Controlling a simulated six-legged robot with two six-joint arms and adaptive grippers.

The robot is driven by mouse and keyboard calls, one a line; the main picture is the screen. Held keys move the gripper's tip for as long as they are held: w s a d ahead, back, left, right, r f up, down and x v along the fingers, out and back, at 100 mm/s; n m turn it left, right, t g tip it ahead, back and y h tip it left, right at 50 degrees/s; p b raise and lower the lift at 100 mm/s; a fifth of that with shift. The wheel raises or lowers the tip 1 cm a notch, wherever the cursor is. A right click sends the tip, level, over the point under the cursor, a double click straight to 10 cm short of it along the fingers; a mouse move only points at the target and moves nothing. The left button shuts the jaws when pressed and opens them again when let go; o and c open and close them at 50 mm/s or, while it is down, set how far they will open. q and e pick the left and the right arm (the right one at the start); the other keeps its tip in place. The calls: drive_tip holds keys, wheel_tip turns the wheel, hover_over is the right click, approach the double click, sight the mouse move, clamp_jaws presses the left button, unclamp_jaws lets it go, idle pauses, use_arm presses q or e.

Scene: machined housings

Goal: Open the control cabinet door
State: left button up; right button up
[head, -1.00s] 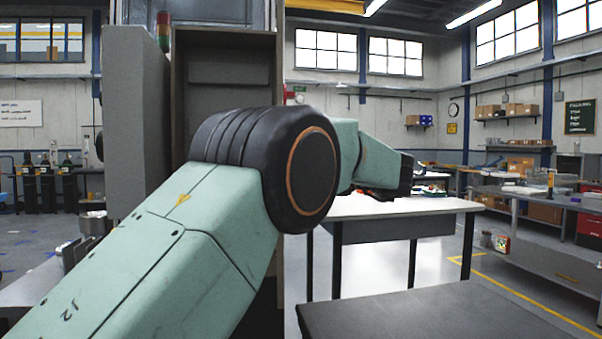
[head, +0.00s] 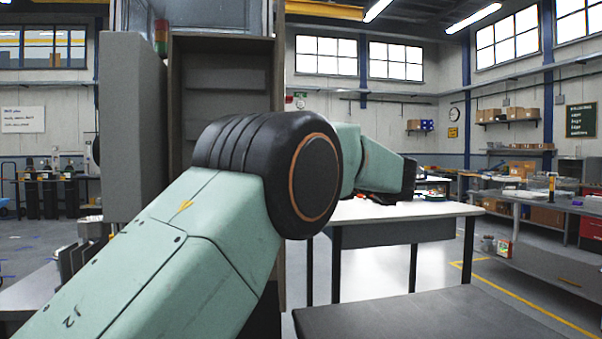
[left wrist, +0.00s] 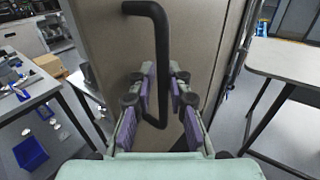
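The control cabinet (head: 228,75) stands open-fronted in the head view, its recessed interior partly hidden by my left arm. A tan panel with a black bar handle (left wrist: 160,40) fills the middle of the left wrist view; it looks like the cabinet door (left wrist: 104,35). My left gripper (left wrist: 162,85) has its purple-padded fingers on either side of the handle's lower part, with gaps showing beside the bar, so it looks open around it. In the head view the left fingers are hidden beyond the wrist. My right gripper is not in view.
A white-topped table (head: 440,208) stands right of the cabinet, and its top is close to the panel in the left wrist view. A dark flat surface (head: 400,318) lies in front. A blue bin (left wrist: 30,153) shows at lower left in the wrist view.

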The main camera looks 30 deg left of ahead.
use_arm(q)
drive_tip(key=shift+o, duration=1.3)
drive_tip(key=shift+s+r, duration=0.2)
drive_tip(key=shift+r, duration=0.05)
drive_tip(key=shift+w+a+f, duration=0.15)
drive_tip(key=shift+w, duration=0.2)
drive_tip(key=s+d, duration=0.2)
drive_tip(key=d, duration=0.9)
drive_tip(key=shift+d, duration=0.4)
drive_tip(key=shift+s, duration=0.1)
